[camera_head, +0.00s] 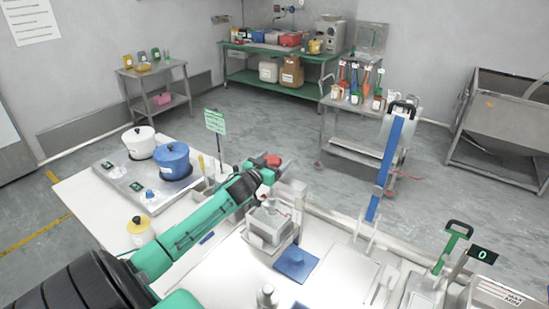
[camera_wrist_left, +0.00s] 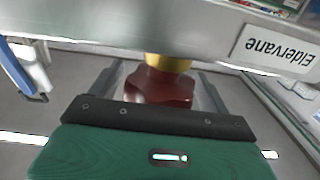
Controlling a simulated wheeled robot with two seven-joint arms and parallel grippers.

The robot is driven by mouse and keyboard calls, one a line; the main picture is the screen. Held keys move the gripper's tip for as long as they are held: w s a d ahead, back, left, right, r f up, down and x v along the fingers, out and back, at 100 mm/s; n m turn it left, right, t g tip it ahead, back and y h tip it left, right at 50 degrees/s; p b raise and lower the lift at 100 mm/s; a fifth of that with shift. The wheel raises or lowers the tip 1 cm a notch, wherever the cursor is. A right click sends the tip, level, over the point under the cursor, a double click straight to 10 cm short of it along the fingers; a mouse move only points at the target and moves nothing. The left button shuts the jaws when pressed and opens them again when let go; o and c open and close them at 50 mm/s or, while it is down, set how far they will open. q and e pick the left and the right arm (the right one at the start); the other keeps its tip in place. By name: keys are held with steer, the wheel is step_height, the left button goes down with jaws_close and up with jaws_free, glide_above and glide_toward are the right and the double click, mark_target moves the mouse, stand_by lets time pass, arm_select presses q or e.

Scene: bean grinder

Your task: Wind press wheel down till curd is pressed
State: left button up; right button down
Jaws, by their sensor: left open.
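The red press wheel (camera_head: 272,160) shows at the end of my left arm in the head view. In the left wrist view the dark red lobed wheel (camera_wrist_left: 158,86) with a yellow hub above it lies between the finger pads. My left gripper (camera_head: 277,170) is open, with its fingers on either side of the wheel; I cannot tell if they touch it. A grey metal box-shaped press body (camera_head: 270,226) stands on the table below the gripper. The curd is not clearly visible. My right gripper is not in view.
A hotplate with a white pot (camera_head: 139,142) and a blue pot (camera_head: 173,161) is at the left. A green sign (camera_head: 215,121) stands behind the arm. A tall blue lever (camera_head: 385,165) and a green handle (camera_head: 452,242) rise at the right.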

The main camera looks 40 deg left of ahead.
arm_select(q)
steer(key=shift+w, duration=0.25)
steer(key=c, duration=1)
steer(key=shift+m+h, duration=0.5)
steer(key=shift+h, duration=0.3)
